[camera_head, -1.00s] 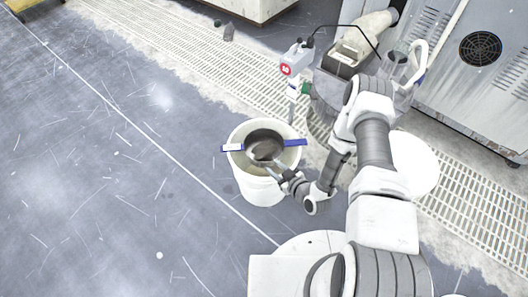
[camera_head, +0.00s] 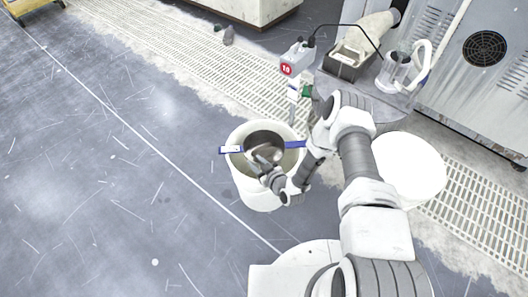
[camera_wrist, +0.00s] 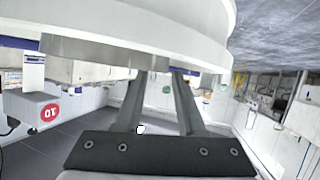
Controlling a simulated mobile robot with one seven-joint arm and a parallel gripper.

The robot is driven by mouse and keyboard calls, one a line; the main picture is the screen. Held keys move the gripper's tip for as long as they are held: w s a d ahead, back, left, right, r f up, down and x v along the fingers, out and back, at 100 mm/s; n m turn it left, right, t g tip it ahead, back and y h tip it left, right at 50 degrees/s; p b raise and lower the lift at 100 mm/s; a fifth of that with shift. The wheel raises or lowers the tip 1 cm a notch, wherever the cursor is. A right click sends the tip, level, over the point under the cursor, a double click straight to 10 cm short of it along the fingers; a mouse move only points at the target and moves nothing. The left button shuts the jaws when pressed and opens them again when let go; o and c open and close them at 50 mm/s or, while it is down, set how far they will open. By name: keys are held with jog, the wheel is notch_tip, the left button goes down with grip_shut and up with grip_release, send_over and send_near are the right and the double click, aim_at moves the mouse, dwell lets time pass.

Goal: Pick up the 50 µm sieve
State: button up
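The sieve is a dark round pan with a metal rim (camera_head: 264,136). It sits in the mouth of a white bucket (camera_head: 259,196), between blue bars with a white label at the left end. I cannot read a mesh size. In the wrist view its grey wall (camera_wrist: 90,52) shows upside down beside the bucket's white rim. My gripper (camera_head: 264,160) is at the sieve's near side, its fingers overlapping the pan in the head view. In the wrist view the fingers (camera_wrist: 157,80) stand apart, their tips close to the sieve wall. Whether the wall lies between them is unclear.
A grey box with a red number tag (camera_head: 286,69) stands on a post behind the bucket. A grey stand (camera_head: 352,91) holds a machine and a clear jug (camera_head: 394,71). A white round lid or bucket top (camera_head: 409,170) is to the right. The floor at left is open.

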aim_at(249, 156)
jog(key=b+x, duration=0.2)
jog(key=x, duration=0.3)
jog(key=shift+w+a+f, duration=0.1)
jog(key=shift+w+a, duration=0.05)
jog(key=shift+w, duration=0.1)
grip_shut()
dwell(1.2)
